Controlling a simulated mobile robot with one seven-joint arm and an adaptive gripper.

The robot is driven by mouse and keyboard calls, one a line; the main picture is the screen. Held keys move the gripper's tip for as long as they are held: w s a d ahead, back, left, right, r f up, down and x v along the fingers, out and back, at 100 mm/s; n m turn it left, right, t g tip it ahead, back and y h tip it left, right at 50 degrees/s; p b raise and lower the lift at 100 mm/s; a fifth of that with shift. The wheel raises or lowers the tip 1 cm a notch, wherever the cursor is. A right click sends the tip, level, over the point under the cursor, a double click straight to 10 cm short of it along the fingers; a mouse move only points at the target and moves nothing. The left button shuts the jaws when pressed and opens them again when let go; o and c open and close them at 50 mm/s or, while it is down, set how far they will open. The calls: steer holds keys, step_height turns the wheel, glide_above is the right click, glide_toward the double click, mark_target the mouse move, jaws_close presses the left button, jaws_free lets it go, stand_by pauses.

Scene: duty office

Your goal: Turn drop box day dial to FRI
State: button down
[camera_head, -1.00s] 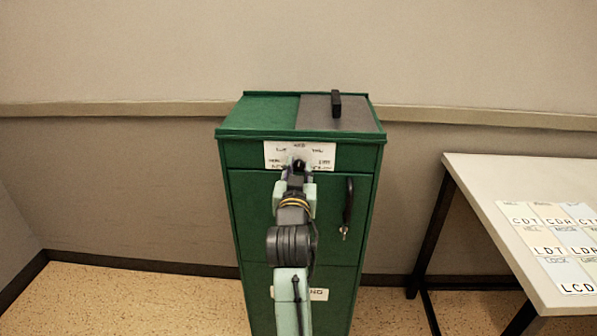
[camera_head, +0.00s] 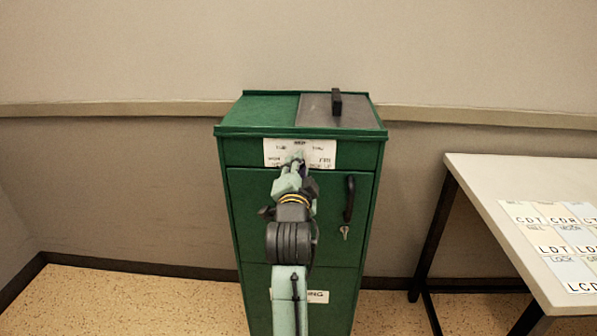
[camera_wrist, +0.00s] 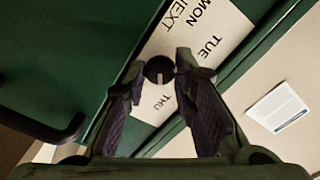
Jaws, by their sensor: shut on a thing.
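The green drop box (camera_head: 245,220) stands upright in front of me. Its day dial is a small black round knob (camera_wrist: 159,69) on a white label plate (camera_head: 272,152) near the top of its front. My gripper (camera_wrist: 161,66) is shut on the dial, with one finger on each side. A white line on the knob points roughly toward THU in the wrist view. MON, NEXT, TUE and THU are readable there; the fingers hide other parts of the plate. In the head view FRI is at the plate's right, and my gripper (camera_head: 296,164) covers the knob.
A black door handle (camera_head: 349,198) with keys (camera_head: 344,232) below it is right of my wrist. A black handle (camera_head: 337,102) stands on the box top. A white table (camera_head: 480,190) with lettered cards (camera_head: 560,240) is at the right. Floor left of the box is clear.

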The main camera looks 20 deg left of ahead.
steer(key=shift+m+b, duration=1.1)
steer(key=shift+m, duration=2.2)
steer(key=c, duration=1.3)
jaws_free()
steer(key=shift+c, duration=0.2)
steer(key=v, duration=0.7)
steer(key=shift+s, duration=0.3)
steer(key=shift+d+r, duration=0.1)
